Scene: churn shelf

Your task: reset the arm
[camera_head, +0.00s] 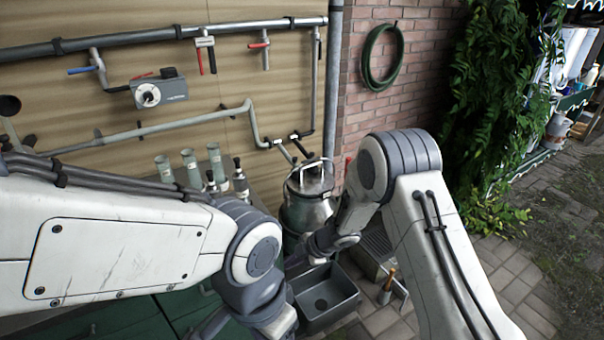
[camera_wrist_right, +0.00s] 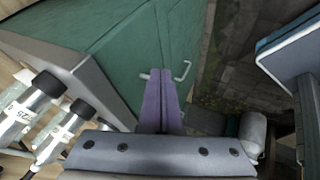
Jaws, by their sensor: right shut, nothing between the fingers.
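My right arm comes in from the right in the head view and bends down toward the middle, past the metal churn (camera_head: 306,205). My left arm reaches across the lower left of the head view. Its wrist runs down to the bottom edge, and its gripper fingers do not show.
A dark grey sink (camera_head: 325,298) lies below the churn. Several grey cylinders (camera_head: 189,165) stand on the counter behind my left arm. Pipes and a control box (camera_head: 158,92) are on the back wall. Open paving lies at right.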

